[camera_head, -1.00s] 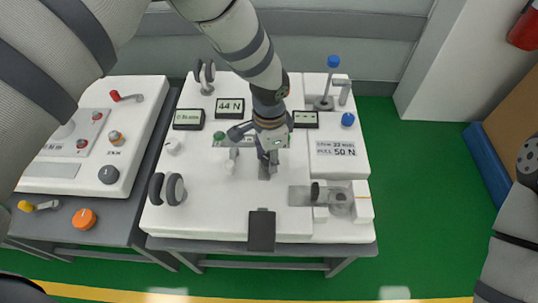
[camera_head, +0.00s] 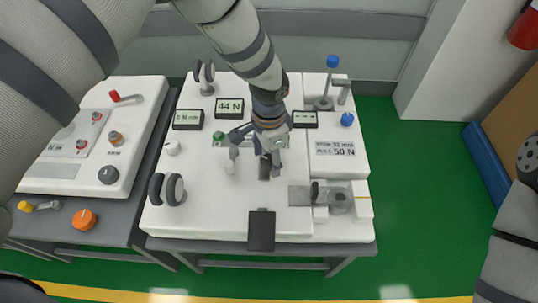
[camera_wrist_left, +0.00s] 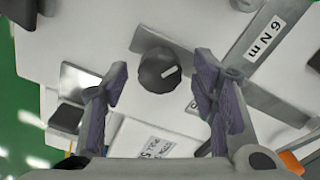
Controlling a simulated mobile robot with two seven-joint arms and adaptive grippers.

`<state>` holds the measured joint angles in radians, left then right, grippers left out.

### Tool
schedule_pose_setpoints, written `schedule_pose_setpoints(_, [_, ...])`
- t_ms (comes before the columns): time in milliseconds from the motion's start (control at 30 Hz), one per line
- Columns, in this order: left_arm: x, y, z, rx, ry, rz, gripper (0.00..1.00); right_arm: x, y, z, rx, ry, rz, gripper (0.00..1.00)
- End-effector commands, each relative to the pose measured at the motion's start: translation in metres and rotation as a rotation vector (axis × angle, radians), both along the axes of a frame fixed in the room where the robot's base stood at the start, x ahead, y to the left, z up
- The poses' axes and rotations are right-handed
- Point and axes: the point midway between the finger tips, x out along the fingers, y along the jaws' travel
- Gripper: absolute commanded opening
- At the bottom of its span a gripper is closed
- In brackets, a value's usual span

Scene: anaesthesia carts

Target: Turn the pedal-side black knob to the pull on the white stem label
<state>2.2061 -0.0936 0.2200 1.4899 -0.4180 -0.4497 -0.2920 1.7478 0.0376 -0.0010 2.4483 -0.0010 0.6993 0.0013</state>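The white stem label (camera_head: 336,148) is on the right of the white cart top and reads PULL 50 N below a stem line of 32 mm. A middle display (camera_head: 229,108) reads 44 N. The black pedal (camera_head: 262,230) is at the front edge. In the left wrist view a round black knob (camera_wrist_left: 160,69) with a white pointer line appears between and beyond my fingers. My left gripper (camera_head: 254,158) is open over the cart's middle; its fingers (camera_wrist_left: 158,95) stand apart, and I see no contact with the knob. The knob cannot be clearly told in the head view.
A left display (camera_head: 187,119) seems to read 32 mm. Paired black discs (camera_head: 166,188) stand at the left, a blue-topped post (camera_head: 333,62) at the back right, and a clamp-like fixture (camera_head: 340,198) at the front right. Another cart (camera_head: 85,180) with knobs is at the left.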

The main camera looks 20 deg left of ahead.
Motion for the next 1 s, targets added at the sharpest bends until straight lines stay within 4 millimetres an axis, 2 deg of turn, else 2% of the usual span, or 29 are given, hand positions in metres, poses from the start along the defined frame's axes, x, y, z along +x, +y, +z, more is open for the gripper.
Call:
schedule_pose_setpoints(133, [0.000, 0.000, 0.001, 0.000, 0.000, 0.000, 0.53, 0.000, 0.000, 0.000, 0.000, 0.000, 0.000, 0.00])
schedule_pose_setpoints(233, [0.001, 0.000, 0.012, 0.000, -0.003, 0.000, 0.53, 0.000, 0.000, 0.000, 0.000, 0.000, 0.000, 0.00])
schedule_pose_setpoints(500, [0.002, 0.000, 0.084, 0.000, -0.006, 0.000, 0.53, 0.000, 0.000, 0.000, 0.000, 0.000, 0.000, 0.00])
schedule_pose_setpoints(633, [0.001, 0.000, 0.108, -0.001, -0.002, 0.000, 0.53, 0.000, 0.000, 0.000, 0.000, 0.000, 0.000, 0.00])
schedule_pose_setpoints(800, [0.000, 0.000, 0.120, 0.000, 0.001, 0.001, 0.53, 0.000, 0.000, 0.000, 0.000, 0.000, 0.000, 0.00])
schedule_pose_setpoints(1000, [0.000, 0.000, 0.120, 0.000, 0.001, 0.000, 0.53, 0.000, 0.000, 0.000, 0.000, 0.000, 0.000, 0.00])
